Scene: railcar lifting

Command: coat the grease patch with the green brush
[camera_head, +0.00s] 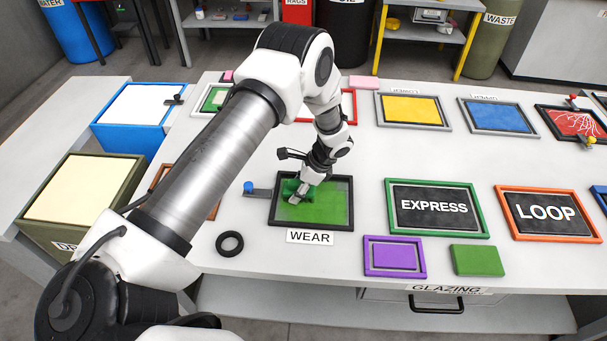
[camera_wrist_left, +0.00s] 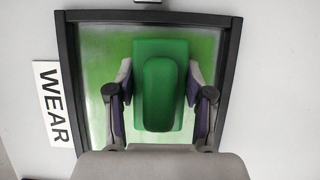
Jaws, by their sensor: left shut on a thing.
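My left gripper (camera_head: 300,194) is shut on the green brush (camera_wrist_left: 160,84), a green block with a raised rounded handle. The brush (camera_head: 290,188) is over the black-framed patch labelled WEAR (camera_head: 325,213). In the left wrist view the fingers grip both sides of the brush, and the WEAR patch (camera_wrist_left: 98,75) lies behind it. The patch is mostly green, with paler, greyish areas near its edges. Whether the brush touches the surface, I cannot tell. The brush and gripper hide the middle of the patch. My right gripper is not in view.
A blue-knobbed tool (camera_head: 250,188) lies at the patch's left edge, and a black ring (camera_head: 230,243) lies front left. To the right are the EXPRESS panel (camera_head: 435,222), LOOP panel (camera_head: 546,231), purple frame (camera_head: 394,257) and green block (camera_head: 477,260). Yellow (camera_head: 411,108) and blue (camera_head: 498,116) panels lie behind.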

